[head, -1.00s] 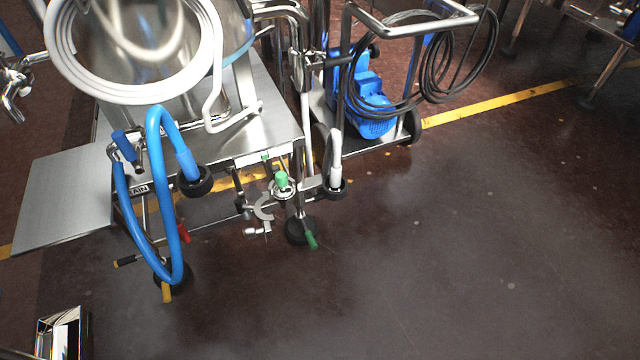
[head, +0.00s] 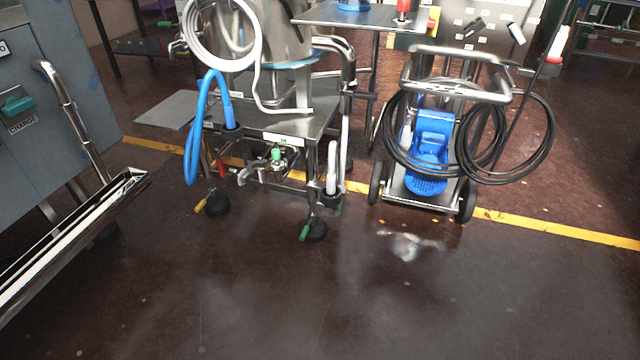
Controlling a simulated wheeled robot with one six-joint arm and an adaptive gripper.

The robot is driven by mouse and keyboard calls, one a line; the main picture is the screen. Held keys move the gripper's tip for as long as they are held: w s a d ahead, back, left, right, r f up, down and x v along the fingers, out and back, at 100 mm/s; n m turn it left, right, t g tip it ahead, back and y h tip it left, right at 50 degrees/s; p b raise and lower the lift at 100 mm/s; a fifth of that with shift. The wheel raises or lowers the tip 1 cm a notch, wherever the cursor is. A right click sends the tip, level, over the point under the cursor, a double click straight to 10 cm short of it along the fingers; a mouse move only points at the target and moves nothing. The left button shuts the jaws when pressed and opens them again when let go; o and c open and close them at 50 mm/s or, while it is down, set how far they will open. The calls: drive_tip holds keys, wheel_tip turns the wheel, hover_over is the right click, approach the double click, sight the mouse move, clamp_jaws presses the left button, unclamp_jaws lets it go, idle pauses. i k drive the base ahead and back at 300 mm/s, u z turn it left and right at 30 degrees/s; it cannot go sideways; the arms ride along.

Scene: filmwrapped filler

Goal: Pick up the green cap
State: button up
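A small green cap (head: 276,154) sits on top of a metal valve fitting (head: 277,166) under the front edge of the steel cart (head: 262,124), near the picture's middle. Other green parts show lower down: a green lever (head: 304,232) by the cart's front foot is one of them. I cannot tell whether any of these is also a cap. My gripper is not in view.
A blue hose (head: 190,130) hangs off the cart's left side. A hand truck with a blue pump (head: 430,150) and black cable loops stands right. A grey cabinet (head: 50,100) with a metal trough (head: 70,235) stands left. The dark floor in front is open.

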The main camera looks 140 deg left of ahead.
sight(277, 163)
drive_tip(key=i, duration=0.9)
drive_tip(key=u, duration=5.55)
drive_tip(key=i, duration=1.7)
drive_tip(key=u, duration=0.05)
